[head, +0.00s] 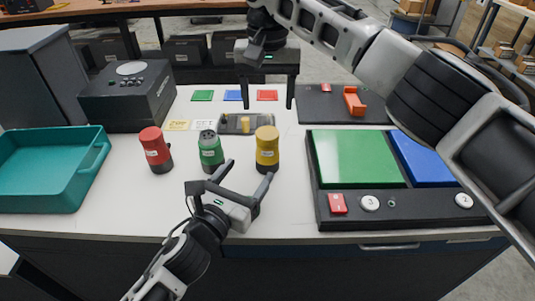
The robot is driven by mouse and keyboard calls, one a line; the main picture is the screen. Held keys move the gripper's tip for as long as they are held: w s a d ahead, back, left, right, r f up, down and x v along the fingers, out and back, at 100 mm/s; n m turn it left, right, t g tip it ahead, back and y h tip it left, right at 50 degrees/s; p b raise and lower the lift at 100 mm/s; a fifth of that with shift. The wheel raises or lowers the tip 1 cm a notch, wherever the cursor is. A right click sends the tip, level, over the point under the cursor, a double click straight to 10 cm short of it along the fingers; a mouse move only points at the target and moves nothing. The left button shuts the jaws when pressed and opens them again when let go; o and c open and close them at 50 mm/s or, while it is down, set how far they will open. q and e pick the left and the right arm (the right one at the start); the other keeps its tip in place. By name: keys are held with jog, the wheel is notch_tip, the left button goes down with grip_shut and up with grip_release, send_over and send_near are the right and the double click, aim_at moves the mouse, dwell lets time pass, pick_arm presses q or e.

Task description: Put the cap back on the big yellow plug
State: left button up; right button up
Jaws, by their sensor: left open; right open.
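The big yellow plug (267,153) stands upright on the white table, with a yellow body, a pale label and a dark base. I cannot tell for sure which piece is its cap. A small yellow piece (245,125) stands on a dark tray (230,126) just behind and left of the plug. My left gripper (248,174) is open and empty, low in front of the yellow plug, its fingers pointing toward it. My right gripper (266,103) is open above the back of the table, behind the yellow plug, its fingers pointing down.
A green plug (211,155) and a red plug (156,154) stand to the left. A teal bin (45,193) is at far left, before a black box (128,103). A black panel (400,208) with green and blue plates fills the right.

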aim_at(271, 141)
pick_arm(q)
jog(key=x, duration=1.2)
jog(key=shift+w+d, duration=0.1)
jog(key=c, duration=1.5)
grip_shut()
pick_arm(e)
jog(key=shift+c, duration=1)
jog(key=n, duration=0.5)
jog(key=shift+n, duration=0.3)
jog(key=n, duration=0.4)
jog(key=shift+n, duration=0.3)
jog(key=n, duration=1.2)
jog(key=shift+f, duration=0.1)
